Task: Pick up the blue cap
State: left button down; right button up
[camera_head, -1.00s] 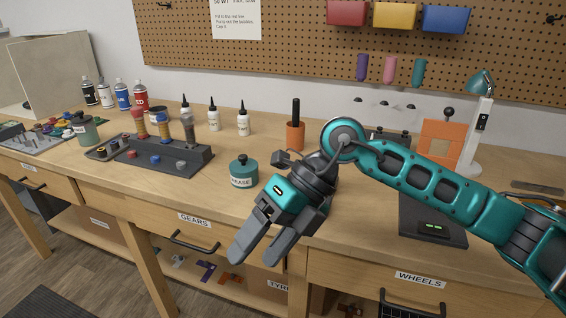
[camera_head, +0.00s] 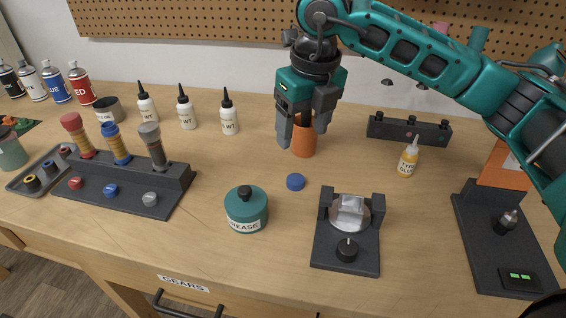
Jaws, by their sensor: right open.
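A small round blue cap (camera_head: 295,182) lies flat on the bench top, right of the grease jar and behind the metal fixture. Another small blue round piece (camera_head: 110,191) sits on the dark shock stand (camera_head: 170,205) at the left, between a red and a grey one. My right gripper (camera_head: 301,137) hangs fingers down behind and above the loose blue cap, apart from it. Its jaws are open, with the orange cup partly hidden behind them. My left gripper is not in view.
The teal grease jar (camera_head: 246,210) stands left of the cap. A dark fixture (camera_head: 346,240) stands at its front right. The orange cup (camera_head: 304,142) is behind it, a glue bottle (camera_head: 408,160) to the right, and white bottles (camera_head: 229,115) at the back left.

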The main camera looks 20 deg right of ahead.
send_over(296, 179)
jog(key=s, duration=0.1)
notch_tip(296, 179, down, 7)
jog(key=shift+s+a+f, duration=0.1)
jog(key=shift+a, duration=0.05)
jog(key=shift+w+f, duration=0.15)
jog(key=shift+f, duration=0.75)
jog(key=shift+w+f, duration=0.2)
jog(key=shift+f, duration=0.75)
jog(key=shift+w+f, duration=0.15)
jog(key=shift+f, duration=0.75)
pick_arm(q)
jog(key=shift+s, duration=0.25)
pick_arm(e)
jog(key=c, duration=1.1)
jog(key=shift+r, duration=0.15)
